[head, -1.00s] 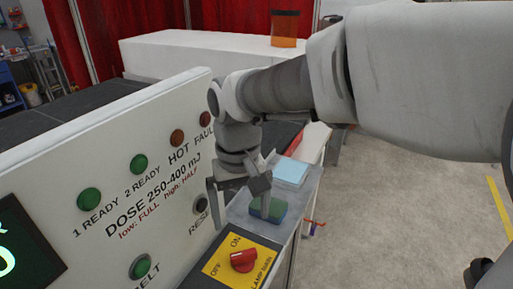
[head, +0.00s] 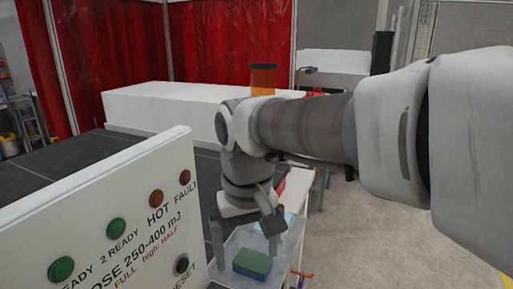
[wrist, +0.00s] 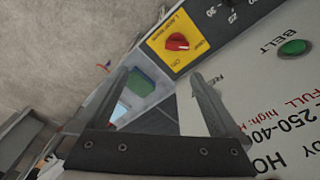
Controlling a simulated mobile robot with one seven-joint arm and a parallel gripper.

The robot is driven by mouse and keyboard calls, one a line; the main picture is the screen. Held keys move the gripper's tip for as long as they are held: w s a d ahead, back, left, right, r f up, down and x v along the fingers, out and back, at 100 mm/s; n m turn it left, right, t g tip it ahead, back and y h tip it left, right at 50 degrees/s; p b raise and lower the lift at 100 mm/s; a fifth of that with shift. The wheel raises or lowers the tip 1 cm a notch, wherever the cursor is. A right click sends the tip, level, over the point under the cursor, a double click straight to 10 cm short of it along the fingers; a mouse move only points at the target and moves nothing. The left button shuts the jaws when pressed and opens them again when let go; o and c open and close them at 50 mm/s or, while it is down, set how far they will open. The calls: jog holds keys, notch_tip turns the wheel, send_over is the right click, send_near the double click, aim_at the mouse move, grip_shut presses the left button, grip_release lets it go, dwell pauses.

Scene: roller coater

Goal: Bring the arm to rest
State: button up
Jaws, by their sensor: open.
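My gripper (head: 245,243) hangs at the end of my bent arm, fingers down, in front of the control panel's right end in the head view. It is open, with nothing between the fingers. In the wrist view its two fingers (wrist: 160,78) are spread apart. A green and blue sponge (head: 252,264) lies on the grey shelf below the gripper, apart from it. It also shows in the wrist view beside one finger (wrist: 138,82).
The white control panel (head: 140,225) with buttons and lamps stands close left of the gripper. A red knob (wrist: 177,42) on a yellow plate sits near the shelf. A long white box (head: 180,105) and red curtains (head: 225,45) are behind. Floor at right is open.

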jog(key=s+d+f+m+t, duration=0.1)
jog(key=s+d, duration=0.3)
jog(key=d, duration=0.4)
jog(key=s+d+m+t, duration=0.2)
jog(key=s+d+t, duration=0.1)
jog(key=d, duration=0.5)
jog(key=shift+s+f+m+t, duration=0.3)
jog(key=shift+s+f+m, duration=0.1)
jog(key=shift+s, duration=0.05)
